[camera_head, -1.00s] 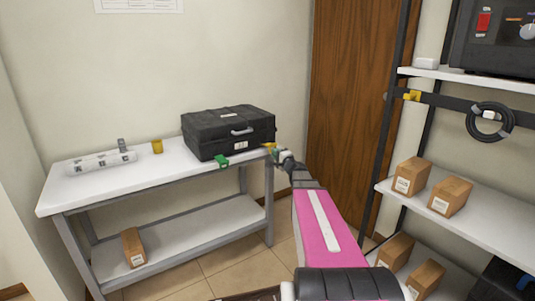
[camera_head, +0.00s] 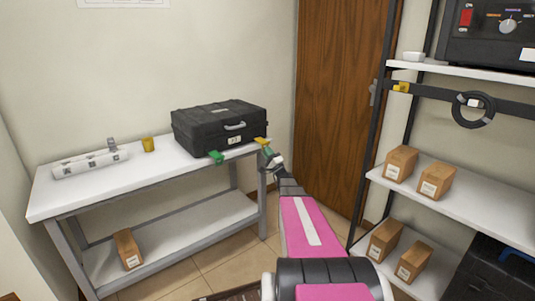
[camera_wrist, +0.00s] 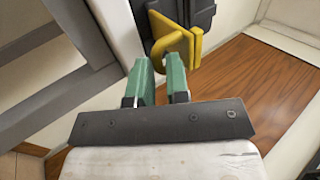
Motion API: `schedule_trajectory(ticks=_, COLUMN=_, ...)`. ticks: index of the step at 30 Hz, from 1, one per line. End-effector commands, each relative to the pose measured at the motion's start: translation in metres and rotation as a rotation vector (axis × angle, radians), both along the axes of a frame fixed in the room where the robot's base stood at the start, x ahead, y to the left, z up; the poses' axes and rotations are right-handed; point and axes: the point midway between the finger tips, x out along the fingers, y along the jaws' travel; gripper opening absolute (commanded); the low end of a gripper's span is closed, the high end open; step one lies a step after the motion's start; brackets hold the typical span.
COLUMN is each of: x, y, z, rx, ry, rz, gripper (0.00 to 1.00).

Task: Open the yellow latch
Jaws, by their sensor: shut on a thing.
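The black case (camera_head: 205,134) stands on the white-topped table (camera_head: 85,185). The yellow latch (camera_head: 262,141) is at its front right corner and a green latch (camera_head: 216,157) is farther left along the front. In the wrist view the yellow latch (camera_wrist: 187,40) is a bent bar on a plate fixed to the dark case. My gripper (camera_head: 267,151) is at the yellow latch; in the wrist view its green fingers (camera_wrist: 160,68) are shut on the latch's bar. The fingertips' far sides and the exact contact are hidden.
A shelf rack (camera_head: 465,205) with several brown boxes is at right. A wooden door (camera_head: 340,100) is behind my arm.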

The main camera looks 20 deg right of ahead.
Motion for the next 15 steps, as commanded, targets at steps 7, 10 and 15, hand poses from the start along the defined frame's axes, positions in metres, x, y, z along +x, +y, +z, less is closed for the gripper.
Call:
schedule_trajectory(ticks=7, x=0.0274, y=0.0051, z=-0.0031, rx=-0.013, ry=0.019, rz=0.005, gripper=0.00)
schedule_trajectory(ticks=10, x=0.0274, y=0.0051, z=-0.0031, rx=-0.013, ry=0.019, rz=0.005, gripper=0.00)
schedule_trajectory(ticks=15, x=0.0273, y=0.0054, z=-0.0036, rx=-0.012, ry=0.019, rz=0.006, gripper=0.81)
